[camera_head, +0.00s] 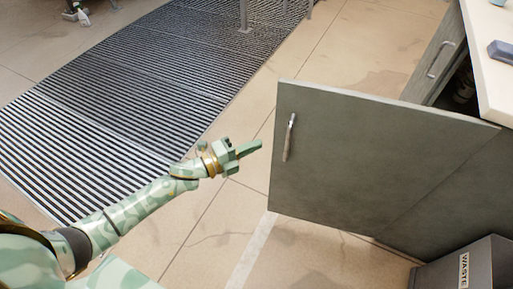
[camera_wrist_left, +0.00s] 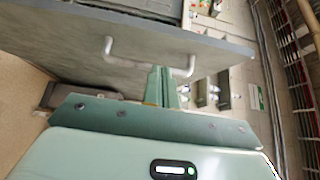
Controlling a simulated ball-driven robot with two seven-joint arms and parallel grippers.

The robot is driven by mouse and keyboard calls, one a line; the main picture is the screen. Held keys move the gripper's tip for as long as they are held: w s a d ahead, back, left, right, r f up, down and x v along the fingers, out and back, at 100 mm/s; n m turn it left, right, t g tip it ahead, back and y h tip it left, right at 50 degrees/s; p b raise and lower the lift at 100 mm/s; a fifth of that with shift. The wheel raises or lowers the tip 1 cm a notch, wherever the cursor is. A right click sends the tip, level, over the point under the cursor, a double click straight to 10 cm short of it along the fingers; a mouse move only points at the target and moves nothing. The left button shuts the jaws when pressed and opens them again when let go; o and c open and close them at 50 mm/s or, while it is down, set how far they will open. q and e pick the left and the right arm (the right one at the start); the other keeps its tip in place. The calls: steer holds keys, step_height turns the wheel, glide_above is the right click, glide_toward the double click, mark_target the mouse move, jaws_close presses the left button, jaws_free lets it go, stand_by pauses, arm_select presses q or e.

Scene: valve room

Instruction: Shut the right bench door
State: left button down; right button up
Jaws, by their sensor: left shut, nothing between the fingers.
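The right bench door (camera_head: 360,160) is a grey-green panel standing wide open, swung out from the bench at the right. A pale vertical bar handle (camera_head: 289,138) is near its free left edge. In the left wrist view the door (camera_wrist_left: 130,40) fills the upper left, and its handle (camera_wrist_left: 150,58) lies just beyond the fingers. My left gripper (camera_head: 250,150) is shut and empty, its fingertips a little left of the door's free edge in the head view. Whether it touches the door cannot be told. My right gripper is out of view.
The bench top (camera_head: 490,65) is at the upper right, with a grey-blue object (camera_head: 501,51) on it and a drawer front (camera_head: 436,60) below. A waste bin (camera_head: 480,266) stands at the lower right. Floor grating (camera_head: 130,95) lies at the left; tiled floor between is clear.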

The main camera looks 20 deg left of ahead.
mark_target(276, 136)
arm_select(q)
steer(key=b+x, duration=0.2)
steer(key=x, duration=0.5)
steer(key=shift+w+d, duration=0.25)
steer(key=shift+w, duration=0.1)
